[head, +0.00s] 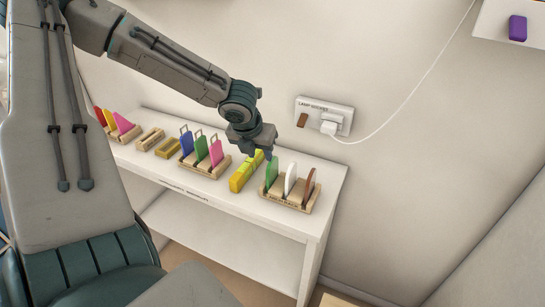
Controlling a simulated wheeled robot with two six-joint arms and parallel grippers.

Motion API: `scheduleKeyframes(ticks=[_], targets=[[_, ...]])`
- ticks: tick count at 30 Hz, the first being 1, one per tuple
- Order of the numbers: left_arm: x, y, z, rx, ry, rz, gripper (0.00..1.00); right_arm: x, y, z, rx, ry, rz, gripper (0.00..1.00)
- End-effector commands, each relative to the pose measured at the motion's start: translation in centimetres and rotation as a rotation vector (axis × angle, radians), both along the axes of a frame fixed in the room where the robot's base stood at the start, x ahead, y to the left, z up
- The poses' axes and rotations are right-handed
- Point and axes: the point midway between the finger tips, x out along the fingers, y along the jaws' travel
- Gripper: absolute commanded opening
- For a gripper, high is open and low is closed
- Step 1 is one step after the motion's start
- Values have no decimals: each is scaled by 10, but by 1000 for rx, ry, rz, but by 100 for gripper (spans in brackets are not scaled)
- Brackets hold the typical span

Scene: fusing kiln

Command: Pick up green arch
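A green arch-like piece (271,171) with a rounded top stands upright at the left end of the wooden rack (290,203) on the right of the white shelf. A white piece (290,180) and a brown piece (308,186) stand beside it. My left gripper (262,153) points down just above and left of this green piece, close to its top. Its fingertips are small and dark, so I cannot tell how far apart they are or whether they touch the piece. Another green piece (201,147) with a loop on top stands in the middle rack. My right gripper is out of view.
A yellow block (246,172) lies just left of the right rack. Blue (186,142) and pink (216,153) pieces flank the other green piece. A wall socket (324,116) with a plug and cord is behind.

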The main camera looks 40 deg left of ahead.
Motion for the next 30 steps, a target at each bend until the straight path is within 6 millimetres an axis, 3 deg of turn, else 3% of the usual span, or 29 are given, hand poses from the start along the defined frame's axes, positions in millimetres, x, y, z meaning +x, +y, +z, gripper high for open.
scheduleKeyframes(ticks=[3, 7, 15, 25, 30], targets=[[10, -3, 16, 41, 1, -62, 35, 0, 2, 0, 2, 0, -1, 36], [14, -4, 18, 58, 4, -89, 35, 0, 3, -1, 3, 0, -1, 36], [28, 0, -15, 62, 6, -93, 35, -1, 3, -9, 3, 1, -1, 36], [37, 2, -35, 60, 4, -92, 35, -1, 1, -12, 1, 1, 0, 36], [47, 3, -55, 61, 6, -92, 35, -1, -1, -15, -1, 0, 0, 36]])
